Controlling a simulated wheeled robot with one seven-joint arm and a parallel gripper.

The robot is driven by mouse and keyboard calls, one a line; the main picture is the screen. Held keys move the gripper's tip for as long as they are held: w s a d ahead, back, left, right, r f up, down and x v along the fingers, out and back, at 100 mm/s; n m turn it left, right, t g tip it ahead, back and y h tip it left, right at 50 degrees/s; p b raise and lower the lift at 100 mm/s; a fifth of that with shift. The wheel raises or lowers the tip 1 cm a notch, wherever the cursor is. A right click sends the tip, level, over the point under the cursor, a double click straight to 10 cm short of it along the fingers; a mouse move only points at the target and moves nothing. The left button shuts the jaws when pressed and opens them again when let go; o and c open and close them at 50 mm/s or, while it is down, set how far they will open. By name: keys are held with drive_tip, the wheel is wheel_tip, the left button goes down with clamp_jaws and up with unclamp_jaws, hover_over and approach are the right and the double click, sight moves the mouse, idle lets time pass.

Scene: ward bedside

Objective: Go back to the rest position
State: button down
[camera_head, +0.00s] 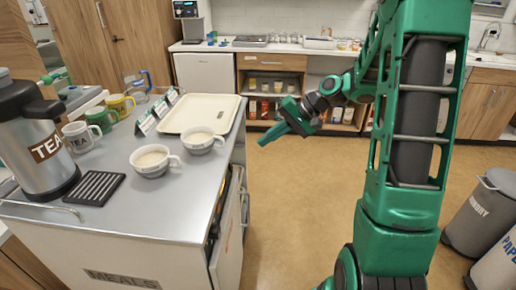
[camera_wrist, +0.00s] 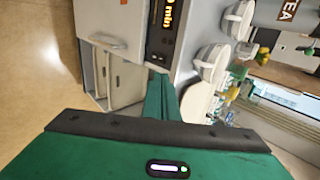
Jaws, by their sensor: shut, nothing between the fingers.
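My gripper (camera_head: 268,140) is shut and empty. In the head view it hangs in the air over the open floor, to the right of the meal cart (camera_head: 150,221), with its fingers pointing left and down. In the wrist view its green fingers (camera_wrist: 162,92) lie together, with the cart beyond them. My green arm stands at the right of the head view and reaches left to the gripper. No rest position is marked in the frames.
The cart carries a tea urn (camera_head: 43,140), a black drip grate (camera_head: 95,188), two white cups (camera_head: 151,161), several mugs (camera_head: 101,119) and a cream tray (camera_head: 201,113). Grey bins (camera_head: 481,212) stand at right. A counter (camera_head: 280,47) lines the back. The floor (camera_head: 300,200) between is clear.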

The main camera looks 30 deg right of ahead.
drive_tip(key=shift+s+d+r, duration=0.15)
drive_tip(key=shift+d+r, duration=0.1)
drive_tip(key=shift+r, duration=0.2)
drive_tip(key=shift+s, duration=0.1)
drive_tip(key=s+d+g+h, duration=0.2)
drive_tip(key=s+d+h, duration=0.1)
drive_tip(key=s, duration=1.3)
drive_tip(key=s+d+r+g+h, duration=0.1)
drive_tip(key=s+d+g+h, duration=0.2)
drive_tip(key=s, duration=1.3)
drive_tip(key=shift+s+d+r+h, duration=0.2)
drive_tip(key=shift+s+h, duration=0.1)
drive_tip(key=shift+h, duration=0.7)
